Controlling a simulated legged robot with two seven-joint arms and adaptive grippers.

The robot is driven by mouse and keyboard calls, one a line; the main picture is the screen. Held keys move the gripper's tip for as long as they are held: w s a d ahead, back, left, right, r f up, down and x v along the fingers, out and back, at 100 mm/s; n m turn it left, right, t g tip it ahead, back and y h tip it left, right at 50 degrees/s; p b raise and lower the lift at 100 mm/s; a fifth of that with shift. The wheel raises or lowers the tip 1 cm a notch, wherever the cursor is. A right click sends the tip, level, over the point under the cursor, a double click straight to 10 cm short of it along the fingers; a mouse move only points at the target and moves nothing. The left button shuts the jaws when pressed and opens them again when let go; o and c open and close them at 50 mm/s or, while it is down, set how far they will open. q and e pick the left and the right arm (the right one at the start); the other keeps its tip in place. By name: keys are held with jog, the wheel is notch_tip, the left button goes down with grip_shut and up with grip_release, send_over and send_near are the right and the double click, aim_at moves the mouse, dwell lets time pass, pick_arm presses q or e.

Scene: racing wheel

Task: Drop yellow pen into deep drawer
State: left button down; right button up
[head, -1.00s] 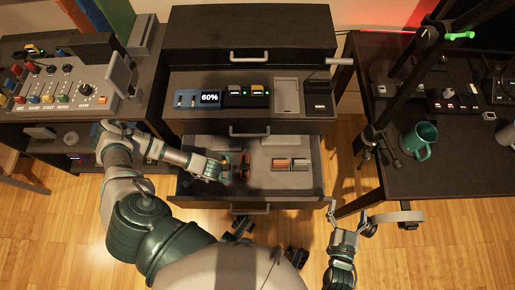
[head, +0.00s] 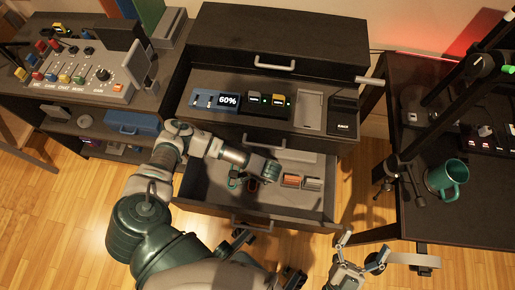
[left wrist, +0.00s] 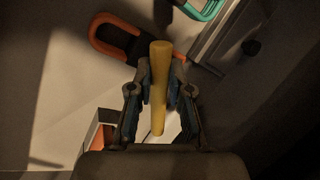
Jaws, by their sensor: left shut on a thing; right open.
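The yellow pen (left wrist: 158,105) is held between the fingers of my left gripper (left wrist: 160,80) in the left wrist view. My right gripper (head: 362,254) is open and empty, right of the drawer front.
The right table (head: 440,215) holds a green mug (head: 446,178). Bare drawer floor shows around the front.

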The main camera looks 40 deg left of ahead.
pick_arm(q)
jog(key=shift+d+x, duration=0.25)
jog(key=shift+x, duration=0.9)
jog(key=shift+s+f, duration=0.1)
jog(key=shift+d+r, duration=0.2)
jog(key=shift+d+f+b, duration=0.15)
jog(key=shift+f+b, duration=0.05)
jog(key=shift+b, duration=0.15)
jog(key=shift+f, duration=0.25)
jog(key=shift+s+a+f, duration=0.1)
jog(key=shift+a+f, duration=0.15)
jog(key=c, duration=1.1)
grip_release()
jog(key=shift+s, duration=0.1)
jog(key=shift+f, duration=0.1)
pick_arm(e)
jog(key=s+r+t, duration=0.1)
jog(key=s+t, duration=0.1)
jog(key=shift+d+r+m+t, duration=0.25)
jog(key=shift+r+m+t, duration=0.05)
jog(key=shift+r+m, duration=0.1)
